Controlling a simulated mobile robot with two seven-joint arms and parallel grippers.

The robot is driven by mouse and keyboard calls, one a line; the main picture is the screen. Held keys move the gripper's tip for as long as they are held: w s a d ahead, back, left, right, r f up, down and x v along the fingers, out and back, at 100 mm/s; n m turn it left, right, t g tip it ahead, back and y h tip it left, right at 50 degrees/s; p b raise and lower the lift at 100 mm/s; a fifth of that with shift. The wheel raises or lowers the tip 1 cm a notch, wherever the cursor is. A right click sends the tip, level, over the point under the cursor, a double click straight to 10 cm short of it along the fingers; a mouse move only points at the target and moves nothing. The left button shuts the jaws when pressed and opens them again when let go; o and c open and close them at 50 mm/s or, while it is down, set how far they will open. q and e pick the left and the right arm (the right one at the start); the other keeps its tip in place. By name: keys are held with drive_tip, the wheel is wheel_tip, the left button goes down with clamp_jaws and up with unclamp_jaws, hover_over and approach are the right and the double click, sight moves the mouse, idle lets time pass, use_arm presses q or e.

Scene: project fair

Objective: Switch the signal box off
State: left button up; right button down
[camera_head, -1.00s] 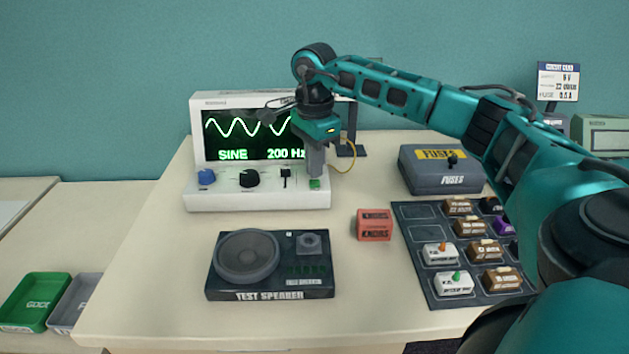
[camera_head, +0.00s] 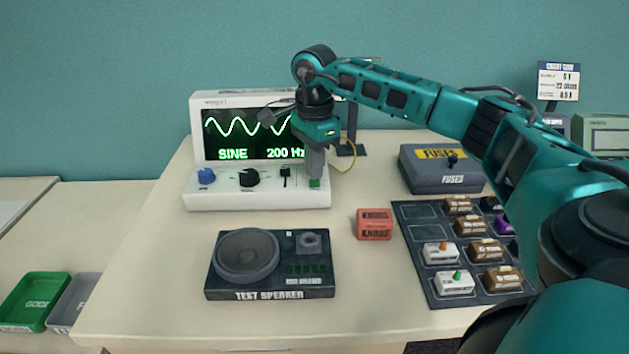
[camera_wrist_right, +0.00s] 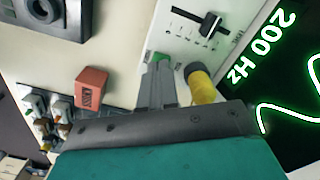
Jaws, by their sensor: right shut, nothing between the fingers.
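The signal box (camera_head: 258,198) is white and stands at the back of the table. Its screen (camera_head: 225,138) is lit, with a green wave and the words SINE and 200 Hz. A green button (camera_head: 315,184) is at the right end of its front panel, and it also shows in the right wrist view (camera_wrist_right: 161,58). My right gripper (camera_head: 315,178) is shut and empty, pointing down at the green button, its tips partly hiding it. In the right wrist view the fingertips (camera_wrist_right: 159,66) are at the button; I cannot tell if they touch. My left gripper is out of view.
A yellow plug (camera_wrist_right: 201,86) stands close beside the fingers. A test speaker (camera_head: 270,265), a red knobs box (camera_head: 375,225), a grey fuses box (camera_head: 443,170) and a dark tray of modules (camera_head: 418,236) lie nearby. The table's front left is clear.

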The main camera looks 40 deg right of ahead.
drive_tip(key=shift+f+b, duration=0.3)
drive_tip(key=shift+f, duration=0.3)
idle(0.5)
wheel_tip(320, 180, up, 10)
drive_tip(key=p, duration=0.6)
idle(0.4)
idle(0.5)
